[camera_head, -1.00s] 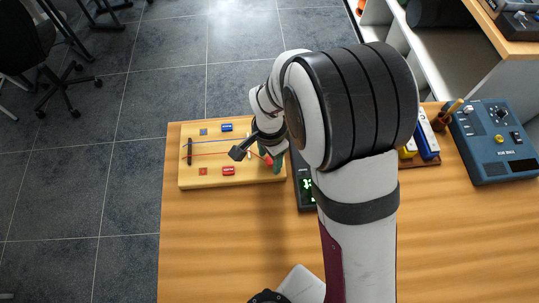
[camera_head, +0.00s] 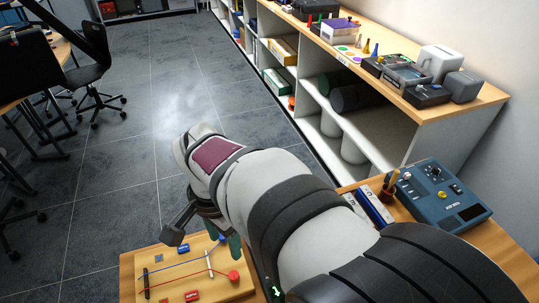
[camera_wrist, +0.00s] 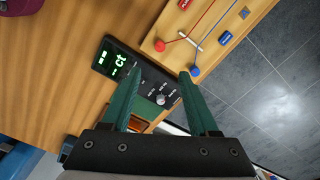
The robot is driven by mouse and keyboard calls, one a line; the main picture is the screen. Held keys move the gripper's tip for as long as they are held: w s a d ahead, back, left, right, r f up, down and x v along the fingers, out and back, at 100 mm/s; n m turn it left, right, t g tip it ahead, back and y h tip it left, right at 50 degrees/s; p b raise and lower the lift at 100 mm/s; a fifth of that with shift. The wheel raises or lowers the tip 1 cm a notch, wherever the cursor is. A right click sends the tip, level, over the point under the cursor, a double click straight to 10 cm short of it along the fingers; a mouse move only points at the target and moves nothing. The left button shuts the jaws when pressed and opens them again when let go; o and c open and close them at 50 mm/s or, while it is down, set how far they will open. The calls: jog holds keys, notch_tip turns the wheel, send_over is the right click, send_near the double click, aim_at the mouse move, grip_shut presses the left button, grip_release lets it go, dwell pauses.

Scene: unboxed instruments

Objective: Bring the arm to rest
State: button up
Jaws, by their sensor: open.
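My gripper (camera_wrist: 157,98) is open and empty in the wrist view, its two green fingers spread above the table. In the head view my gripper (camera_head: 228,245) shows only in part, with my arm covering much of it. Between and beyond the fingers in the wrist view is a black instrument (camera_wrist: 146,97) with a green lit display and a knob. In the head view only a bit of its green display (camera_head: 276,292) shows beside my arm. A wooden board (camera_head: 215,287) with red and blue cords lies left of my gripper; it also shows in the wrist view (camera_wrist: 172,28).
A blue instrument box (camera_head: 440,196) stands on the right of the table (camera_head: 134,267). Blue and white blocks (camera_head: 374,207) and a cup with sticks (camera_head: 389,186) are beside it. A low shelf (camera_head: 400,150) with several devices stands behind. Open floor lies left.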

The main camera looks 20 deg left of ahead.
dwell(0.3)
jog(key=w+d+r+m, duration=0.1)
jog(key=w+d+r, duration=0.15)
jog(key=d, duration=1.05)
jog(key=s+d+m+y, duration=0.1)
jog(key=s+d, duration=1)
jog(key=d, duration=0.3)
jog(key=shift+d+f+m+y, duration=0.15)
jog(key=shift+d+m+y, duration=0.15)
jog(key=shift+y, duration=0.1)
jog(key=shift+s, duration=0.1)
